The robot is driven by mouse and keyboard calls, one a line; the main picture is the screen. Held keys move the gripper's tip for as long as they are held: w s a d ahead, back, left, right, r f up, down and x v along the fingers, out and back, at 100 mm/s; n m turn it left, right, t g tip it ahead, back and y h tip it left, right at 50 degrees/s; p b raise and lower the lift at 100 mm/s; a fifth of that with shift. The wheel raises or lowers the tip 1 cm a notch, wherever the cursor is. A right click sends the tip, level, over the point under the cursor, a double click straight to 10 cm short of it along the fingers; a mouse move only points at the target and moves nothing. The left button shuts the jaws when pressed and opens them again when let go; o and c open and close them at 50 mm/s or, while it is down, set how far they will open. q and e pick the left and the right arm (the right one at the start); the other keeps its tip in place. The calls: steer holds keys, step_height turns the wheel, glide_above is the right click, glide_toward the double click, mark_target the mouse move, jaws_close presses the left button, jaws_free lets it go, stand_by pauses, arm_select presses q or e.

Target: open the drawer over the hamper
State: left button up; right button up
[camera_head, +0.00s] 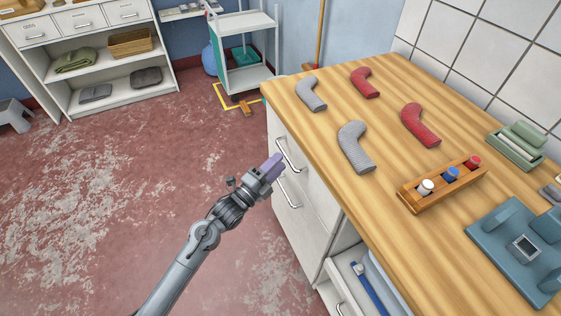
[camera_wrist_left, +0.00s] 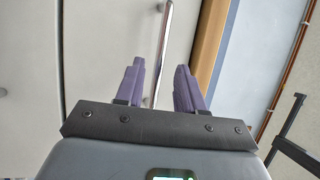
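The white cabinet under the wooden counter has an upper drawer front (camera_head: 297,143) with a metal bar handle (camera_head: 289,157). A lower front (camera_head: 307,199) with its own bar handle (camera_head: 286,194) sits below; whether it is the hamper I cannot tell. The upper drawer looks closed. My left gripper (camera_head: 274,166), with purple fingers, is at the upper handle. In the left wrist view, the fingers (camera_wrist_left: 160,85) are apart, and the handle bar (camera_wrist_left: 165,40) runs between them. Contact with the bar is not clear. My right gripper is not in view.
On the counter (camera_head: 330,130) lie grey and red curved pieces, a wooden rack (camera_head: 440,186) and a blue-grey fixture (camera_head: 510,245). An open compartment (camera_head: 350,262) holding a blue item is at lower right. The floor left of the cabinet is clear.

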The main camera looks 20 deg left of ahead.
arm_select(q)
steer(key=shift+x, duration=1.05)
steer(key=shift+f, duration=0.1)
steer(key=shift+c, duration=0.3)
jaws_close()
